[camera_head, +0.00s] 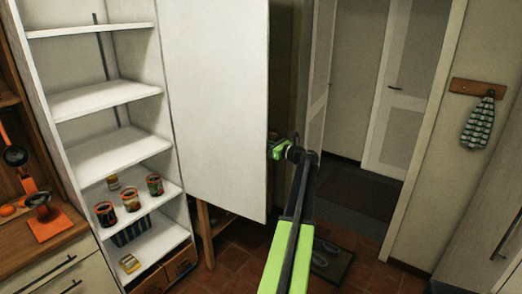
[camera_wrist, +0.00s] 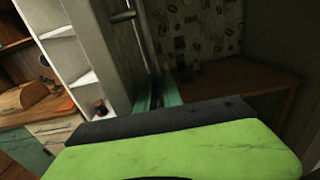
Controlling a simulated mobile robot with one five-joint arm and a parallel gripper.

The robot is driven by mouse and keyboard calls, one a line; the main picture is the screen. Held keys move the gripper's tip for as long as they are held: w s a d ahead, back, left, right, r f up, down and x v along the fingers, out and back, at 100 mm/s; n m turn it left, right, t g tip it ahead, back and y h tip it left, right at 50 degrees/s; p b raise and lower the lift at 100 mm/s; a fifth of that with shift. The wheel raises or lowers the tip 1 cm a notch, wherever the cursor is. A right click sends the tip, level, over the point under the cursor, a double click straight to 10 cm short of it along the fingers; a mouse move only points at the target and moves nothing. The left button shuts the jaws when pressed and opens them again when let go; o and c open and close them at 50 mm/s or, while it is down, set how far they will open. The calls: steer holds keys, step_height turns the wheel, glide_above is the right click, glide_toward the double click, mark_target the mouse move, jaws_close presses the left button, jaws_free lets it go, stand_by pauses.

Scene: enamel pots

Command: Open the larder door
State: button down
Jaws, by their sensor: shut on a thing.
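The larder door (camera_head: 215,100) is a tall white panel. It stands swung wide open to the right of the white larder (camera_head: 100,105), whose shelves are exposed. My gripper (camera_head: 276,149) is at the door's free right edge, shut on the door handle; the handle itself is mostly hidden by the gripper and the door edge. In the wrist view the fingers (camera_wrist: 158,80) reach forward beside a grey upright panel, and the green gripper body covers the lower part.
Jars (camera_head: 105,213) and a basket stand on the lower larder shelves. A wooden counter (camera_head: 35,235) is at the left. At the right are a doorway with a dark mat (camera_head: 355,192) and a cloth (camera_head: 478,122) on a hook board. Tiled floor shows below the door.

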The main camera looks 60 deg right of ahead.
steer(key=d, duration=0.3)
steer(key=shift+s+r, duration=0.15)
steer(key=shift+s, duration=0.05)
steer(key=c, duration=1.8)
jaws_free()
steer(key=s+a, duration=0.1)
steer(key=s, duration=0.4)
steer(key=s+a, duration=0.1)
steer(key=s, duration=0.5)
steer(key=s+a, duration=0.1)
steer(key=s, duration=0.5)
steer(key=shift+a, duration=0.15)
